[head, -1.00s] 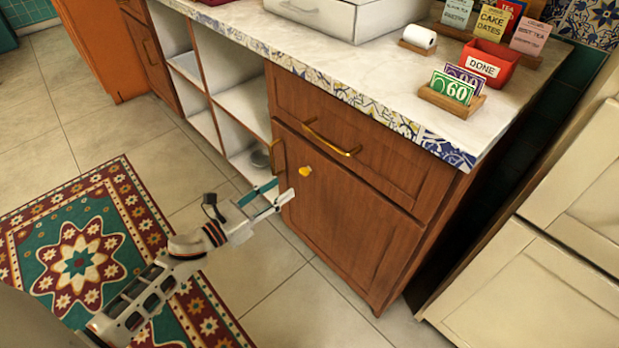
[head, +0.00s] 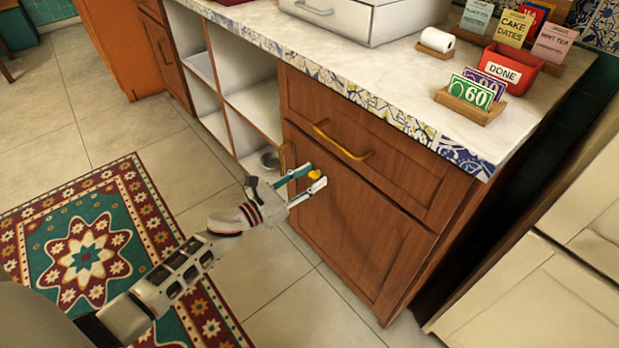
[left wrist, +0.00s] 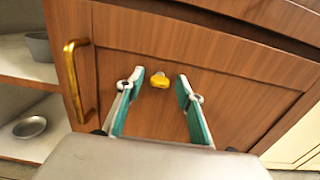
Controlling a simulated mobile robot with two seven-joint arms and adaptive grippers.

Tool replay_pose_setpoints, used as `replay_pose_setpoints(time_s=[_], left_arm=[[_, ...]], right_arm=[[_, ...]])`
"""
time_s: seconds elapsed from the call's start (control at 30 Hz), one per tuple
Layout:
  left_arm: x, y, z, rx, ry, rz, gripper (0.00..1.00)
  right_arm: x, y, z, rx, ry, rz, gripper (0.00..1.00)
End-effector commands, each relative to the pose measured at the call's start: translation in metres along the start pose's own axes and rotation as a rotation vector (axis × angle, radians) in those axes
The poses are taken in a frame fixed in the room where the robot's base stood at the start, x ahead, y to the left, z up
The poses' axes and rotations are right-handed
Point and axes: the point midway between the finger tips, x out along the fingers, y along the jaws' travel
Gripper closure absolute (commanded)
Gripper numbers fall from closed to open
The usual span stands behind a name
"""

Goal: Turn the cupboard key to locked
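The cupboard door (head: 352,230) is brown wood and shut, below a drawer. A small yellow key (head: 315,175) sticks out near its upper left; it also shows in the left wrist view (left wrist: 160,81). The door's brass handle (left wrist: 76,82) stands left of the key. My left gripper (head: 306,178) is open in front of the door. In the left wrist view its teal-padded fingers (left wrist: 160,84) stand on either side of the key, with gaps on both sides. The key appears just beyond the fingertips, apart from them. My right gripper is out of view.
The drawer's brass handle (head: 343,141) juts out above the door. Open white shelves (head: 250,105) with a metal bowl (head: 270,160) are to the left. The counter (head: 400,75) carries cards and a red box (head: 512,68). A patterned rug (head: 85,245) lies on the floor.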

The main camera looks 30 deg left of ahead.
Motion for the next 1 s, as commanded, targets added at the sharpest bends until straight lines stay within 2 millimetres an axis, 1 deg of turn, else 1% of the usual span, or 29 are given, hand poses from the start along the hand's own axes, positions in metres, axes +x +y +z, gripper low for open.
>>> replay_pose_setpoints(time_s=[0.07, 0.1, 0.17, 0.2, 0.23, 0.5, 0.67, 0.87, 1.0], left_arm=[[-0.0002, -0.0002, -0.0001, -0.001, 0.0, 0.0, 0.63], [-0.0002, -0.0002, -0.0001, -0.001, 0.0, 0.0, 0.68], [-0.0003, -0.0002, -0.0001, -0.001, 0.0, 0.0, 0.84], [-0.0003, -0.0002, -0.0001, -0.001, 0.0, 0.0, 0.94], [-0.0003, -0.0002, -0.0001, -0.001, 0.0, 0.0, 1.0], [-0.0004, -0.0003, 0.0, -0.01, 0.0, 0.0, 1.0], [-0.0003, -0.0004, 0.0001, -0.054, 0.0, -0.001, 1.0], [-0.0002, -0.0004, 0.0005, -0.177, 0.0, -0.001, 1.0], [-0.0001, -0.0001, 0.0012, -0.299, -0.001, -0.001, 1.0]], right_arm=[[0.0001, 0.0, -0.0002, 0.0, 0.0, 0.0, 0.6], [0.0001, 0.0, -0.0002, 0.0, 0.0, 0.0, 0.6], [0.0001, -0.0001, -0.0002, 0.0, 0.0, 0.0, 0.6], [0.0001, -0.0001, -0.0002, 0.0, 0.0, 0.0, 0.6], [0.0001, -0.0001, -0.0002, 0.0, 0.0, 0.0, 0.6], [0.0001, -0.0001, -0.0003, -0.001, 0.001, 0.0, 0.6], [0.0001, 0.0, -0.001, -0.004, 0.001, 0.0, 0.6], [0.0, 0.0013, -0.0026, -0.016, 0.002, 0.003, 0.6], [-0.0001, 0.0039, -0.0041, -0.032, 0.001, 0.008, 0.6]])
